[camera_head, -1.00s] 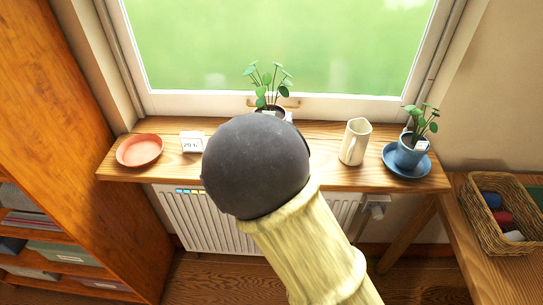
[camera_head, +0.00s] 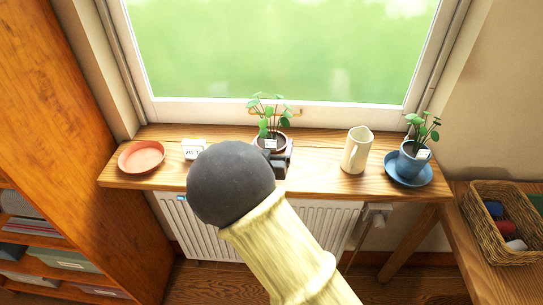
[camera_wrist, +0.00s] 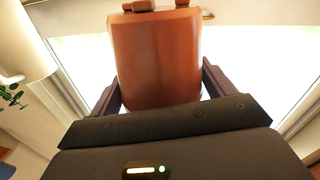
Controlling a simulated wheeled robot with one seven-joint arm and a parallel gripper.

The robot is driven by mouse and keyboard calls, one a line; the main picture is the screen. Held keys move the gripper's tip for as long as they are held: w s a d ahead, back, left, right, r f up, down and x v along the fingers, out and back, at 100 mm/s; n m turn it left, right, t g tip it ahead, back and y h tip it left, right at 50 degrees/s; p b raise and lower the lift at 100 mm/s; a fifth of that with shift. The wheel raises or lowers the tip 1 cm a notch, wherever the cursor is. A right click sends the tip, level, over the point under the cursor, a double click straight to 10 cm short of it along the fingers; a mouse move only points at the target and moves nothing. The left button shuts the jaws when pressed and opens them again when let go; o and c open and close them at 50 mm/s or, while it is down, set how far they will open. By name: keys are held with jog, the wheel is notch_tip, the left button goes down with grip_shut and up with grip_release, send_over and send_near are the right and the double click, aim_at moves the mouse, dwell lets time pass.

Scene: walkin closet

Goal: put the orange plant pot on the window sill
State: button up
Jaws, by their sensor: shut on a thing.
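My gripper (camera_head: 279,160) is shut on the orange plant pot (camera_wrist: 155,60), with one finger on each side in the wrist view. In the head view the pot (camera_head: 262,141) is partly hidden by my gripper and arm; its green leafy plant stands upright and a small white label shows. The pot is at the middle of the wooden window sill (camera_head: 318,160), close to the window. I cannot tell whether its base touches the sill or is just above it.
On the sill stand an orange saucer (camera_head: 141,156) and a small white display (camera_head: 193,149) at left, a cream jug (camera_head: 356,151) right of the pot, and a blue potted plant (camera_head: 412,160) on a blue saucer. A wicker basket (camera_head: 486,238) is at right. Clear sill lies between pot and jug.

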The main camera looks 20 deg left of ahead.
jog(key=shift+f, duration=1.75)
jog(key=shift+f, duration=0.1)
jog(key=shift+f, duration=0.15)
jog(key=o, duration=1.3)
jog(key=shift+r, duration=0.2)
jog(key=shift+s+f, duration=0.1)
jog(key=shift+s, duration=0.25)
jog(key=s, duration=0.3)
jog(key=s+b, duration=0.1)
jog(key=s, duration=0.3)
jog(key=s+d+b, duration=0.1)
jog(key=s, duration=0.3)
jog(key=shift+s, duration=0.15)
